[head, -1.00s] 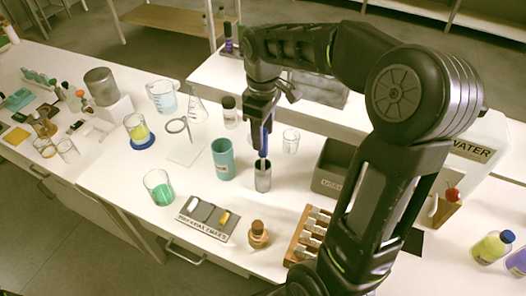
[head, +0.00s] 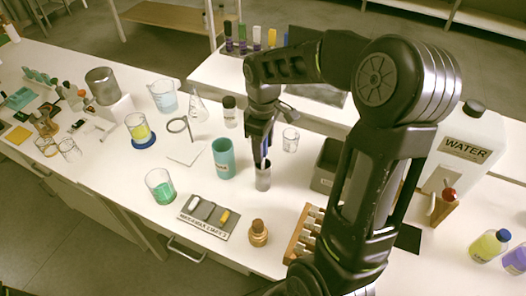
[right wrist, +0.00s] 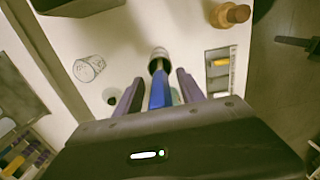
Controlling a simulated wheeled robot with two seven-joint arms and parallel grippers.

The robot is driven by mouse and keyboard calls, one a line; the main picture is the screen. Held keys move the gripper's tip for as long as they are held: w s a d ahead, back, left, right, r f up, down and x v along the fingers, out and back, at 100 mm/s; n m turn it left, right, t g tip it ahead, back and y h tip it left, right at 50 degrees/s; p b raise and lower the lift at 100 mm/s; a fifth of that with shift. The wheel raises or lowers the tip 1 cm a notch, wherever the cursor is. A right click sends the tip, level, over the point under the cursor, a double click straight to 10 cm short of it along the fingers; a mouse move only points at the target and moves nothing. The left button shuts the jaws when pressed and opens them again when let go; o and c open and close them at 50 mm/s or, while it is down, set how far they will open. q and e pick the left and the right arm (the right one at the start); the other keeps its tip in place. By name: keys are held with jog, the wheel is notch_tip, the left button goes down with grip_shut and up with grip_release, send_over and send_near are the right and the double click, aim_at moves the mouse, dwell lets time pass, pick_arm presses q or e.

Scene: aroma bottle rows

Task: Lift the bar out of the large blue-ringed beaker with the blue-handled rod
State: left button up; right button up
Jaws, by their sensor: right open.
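The blue-handled rod stands in a small grey metal cup (head: 263,182). Its blue handle (right wrist: 157,92) shows clearly in the right wrist view, pointing up between my fingers. My right gripper (head: 262,152) is open, pointing down just above the cup, with one finger on each side of the handle. The cup also shows beyond the fingertips in the right wrist view (right wrist: 159,54). A beaker of yellow liquid (head: 138,127) stands on a blue ring (head: 144,142) to the left. I cannot make out a bar inside it. My left gripper is not in view.
A teal cup (head: 223,160) stands just left of the metal cup.

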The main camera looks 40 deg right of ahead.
grip_shut()
dwell(0.5)
